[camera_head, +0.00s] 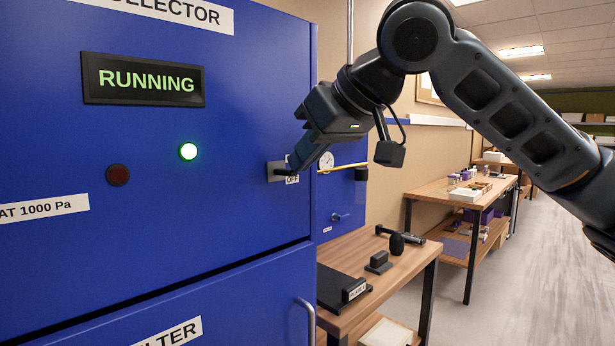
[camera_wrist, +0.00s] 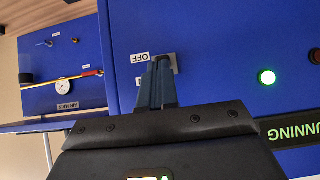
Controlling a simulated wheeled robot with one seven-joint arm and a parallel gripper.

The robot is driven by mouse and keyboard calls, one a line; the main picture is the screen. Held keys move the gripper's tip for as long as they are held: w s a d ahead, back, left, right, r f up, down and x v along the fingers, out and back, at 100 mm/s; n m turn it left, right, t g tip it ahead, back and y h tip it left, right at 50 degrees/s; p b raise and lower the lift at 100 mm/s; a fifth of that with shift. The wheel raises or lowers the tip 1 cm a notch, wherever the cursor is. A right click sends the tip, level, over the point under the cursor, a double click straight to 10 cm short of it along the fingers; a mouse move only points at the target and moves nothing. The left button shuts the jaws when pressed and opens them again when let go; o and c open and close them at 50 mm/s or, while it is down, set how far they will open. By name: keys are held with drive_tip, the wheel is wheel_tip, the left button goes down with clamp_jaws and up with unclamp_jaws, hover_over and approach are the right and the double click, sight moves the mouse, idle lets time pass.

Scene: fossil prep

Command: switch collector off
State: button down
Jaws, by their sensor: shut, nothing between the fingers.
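The blue collector cabinet (camera_head: 245,90) fills the left of the head view. Its display (camera_head: 143,79) reads RUNNING in green. A green lamp (camera_head: 188,151) is lit, and a dark red lamp (camera_head: 117,175) beside it is unlit. The grey switch plate (camera_head: 275,171) sits near the cabinet's right edge, with an OFF label (camera_head: 292,180) by it. My gripper (camera_head: 292,163) is shut and empty, its fingertips at the switch plate. In the wrist view the fingers (camera_wrist: 161,64) overlap the switch plate (camera_wrist: 176,62) and hide the lever. I cannot tell whether they touch it.
A blue panel with a gauge (camera_head: 326,161) and a yellow rod (camera_head: 342,168) stands just right of the cabinet. Below is a wooden bench (camera_head: 400,268) with black tools. The cabinet's lower door has a handle (camera_head: 306,318). The floor at right is clear.

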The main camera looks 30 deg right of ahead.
drive_tip(key=f+t+b, duration=0.1)
drive_tip(key=t+b, duration=0.1)
drive_tip(key=shift+s+f+y+b, duration=0.1)
drive_tip(key=shift+s+y+b, duration=0.1)
drive_tip(key=shift+y+b, duration=0.15)
drive_tip(key=shift+r+p, duration=0.8)
